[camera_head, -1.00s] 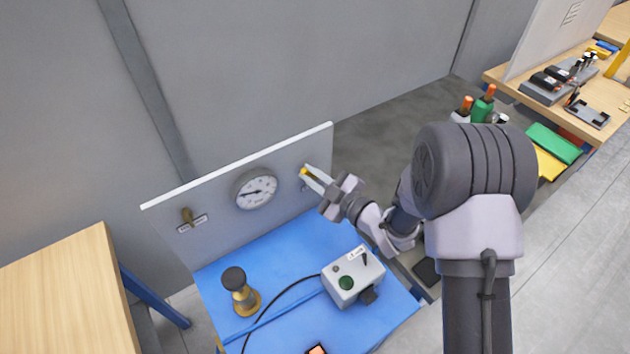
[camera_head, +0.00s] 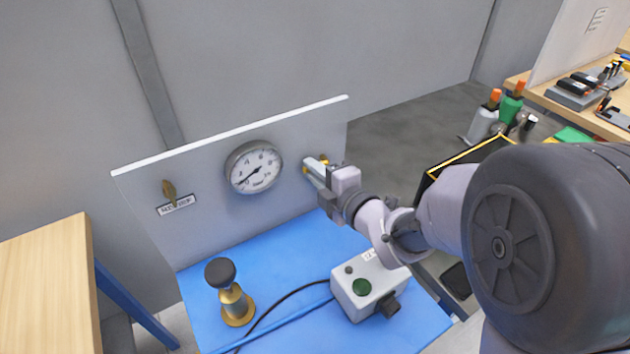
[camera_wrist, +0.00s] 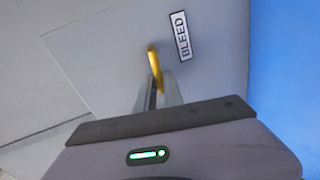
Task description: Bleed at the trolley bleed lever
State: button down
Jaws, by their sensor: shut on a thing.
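The bleed lever (camera_wrist: 154,66) is a yellow handle on the grey upright panel (camera_head: 290,130), beside a label reading BLEED (camera_wrist: 181,36) in the wrist view. My gripper (camera_wrist: 158,90) is shut on the lever, its fingers on either side of the handle's lower part. In the head view my gripper (camera_head: 312,172) is at the panel's right side and hides most of the lever. A round white dial gauge (camera_head: 254,168) sits on the panel left of my gripper.
A brass lever with a label (camera_head: 169,191) is at the panel's left. On the blue trolley top (camera_head: 285,250) stand a brass fitting with a black knob (camera_head: 233,295) and a grey box with a green button (camera_head: 362,287). A wooden table (camera_head: 45,290) is at left.

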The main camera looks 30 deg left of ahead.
jog(key=shift+f+n+b, duration=0.2)
jog(key=shift+n+b, duration=0.2)
jog(key=shift+b, duration=0.3)
jog(key=c, duration=1.5)
grip_release()
